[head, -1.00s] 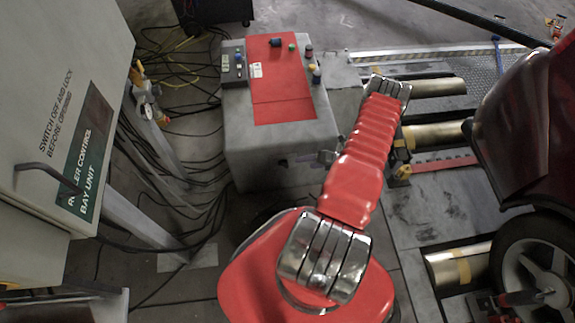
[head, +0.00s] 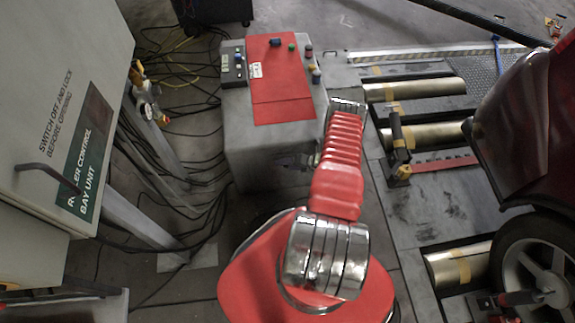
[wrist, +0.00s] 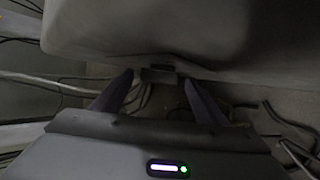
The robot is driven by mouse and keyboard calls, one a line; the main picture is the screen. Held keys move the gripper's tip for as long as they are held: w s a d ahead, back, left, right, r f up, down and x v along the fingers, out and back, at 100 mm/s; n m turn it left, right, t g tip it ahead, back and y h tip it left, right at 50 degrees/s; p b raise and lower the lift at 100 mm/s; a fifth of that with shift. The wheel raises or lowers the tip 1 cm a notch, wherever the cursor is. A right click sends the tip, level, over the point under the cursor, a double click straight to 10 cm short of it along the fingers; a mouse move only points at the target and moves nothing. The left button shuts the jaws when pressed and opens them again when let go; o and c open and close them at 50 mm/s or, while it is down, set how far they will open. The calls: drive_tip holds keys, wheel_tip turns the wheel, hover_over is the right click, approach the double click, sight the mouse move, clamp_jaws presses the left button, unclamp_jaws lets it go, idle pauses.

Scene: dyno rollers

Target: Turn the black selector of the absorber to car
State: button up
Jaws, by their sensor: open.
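The absorber appears to be the grey cabinet with a red top (head: 283,113) in the head view. In the wrist view its grey body (wrist: 210,30) fills the upper part. A small dark block (wrist: 158,74) shows at its lower edge; I cannot tell for sure that it is the black selector or which way it is set. My gripper (wrist: 157,82) is open, with one dark fingertip on each side of that block. Contact is not clear. In the head view my red arm reaches to the cabinet's near right side, and the gripper is hard to make out there.
Cables (head: 195,140) lie on the floor left of the cabinet. The roller control unit (head: 75,120) stands at the left. Metal rollers (head: 430,134) and a red car (head: 530,120) are at the right. Several coloured knobs sit on the cabinet's top.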

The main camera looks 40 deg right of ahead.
drive_tip(key=shift+w+a+f, duration=0.1)
drive_tip(key=shift+w+f, duration=0.15)
drive_tip(key=c, duration=1)
drive_tip(key=shift+c, duration=0.2)
drive_tip(key=shift+f+t, duration=0.1)
drive_tip(key=shift+t, duration=0.2)
drive_tip(key=shift+s+d+y, duration=0.1)
drive_tip(key=shift+d+y, duration=0.1)
drive_tip(key=shift+y, duration=0.2)
drive_tip(key=shift+d+f+m+t+y, duration=0.1)
drive_tip(key=shift+m+t+y, duration=0.2)
drive_tip(key=shift+t, duration=0.2)
drive_tip(key=shift+y, duration=0.3)
drive_tip(key=shift+s, duration=0.1)
